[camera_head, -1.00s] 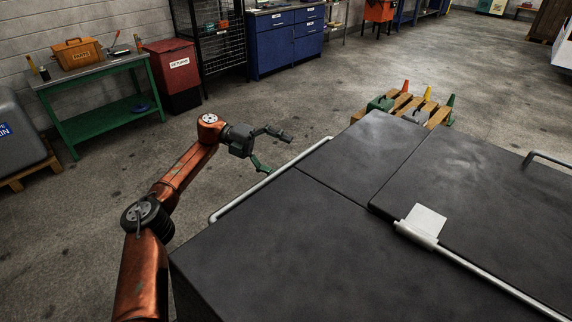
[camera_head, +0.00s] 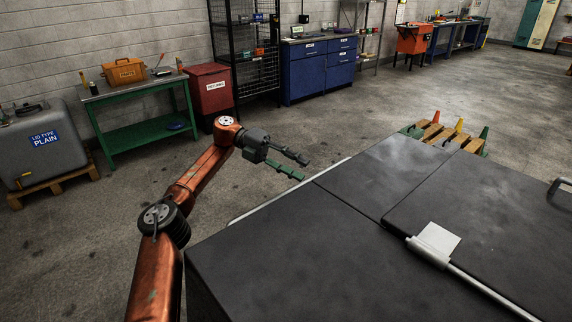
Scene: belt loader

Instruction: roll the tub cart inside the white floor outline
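A large dark box with flat lid panels (camera_head: 290,255) fills the lower right; it may be the tub cart, but its wheels and lower sides are hidden. A pale rail (camera_head: 262,203) runs along its far left edge. My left gripper (camera_head: 303,168) is beside that edge, close to the rail, with its two fingers apart and nothing between them. I cannot tell whether a finger touches the rail. My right gripper is not in view. No white floor outline shows.
A grey tub (camera_head: 75,145) on a pallet, a green bench (camera_head: 150,137), a red bin (camera_head: 211,95) and a blue cabinet (camera_head: 318,75) line the wall. A wooden pallet with coloured cones (camera_head: 449,137) stands beyond the box. The floor between is clear.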

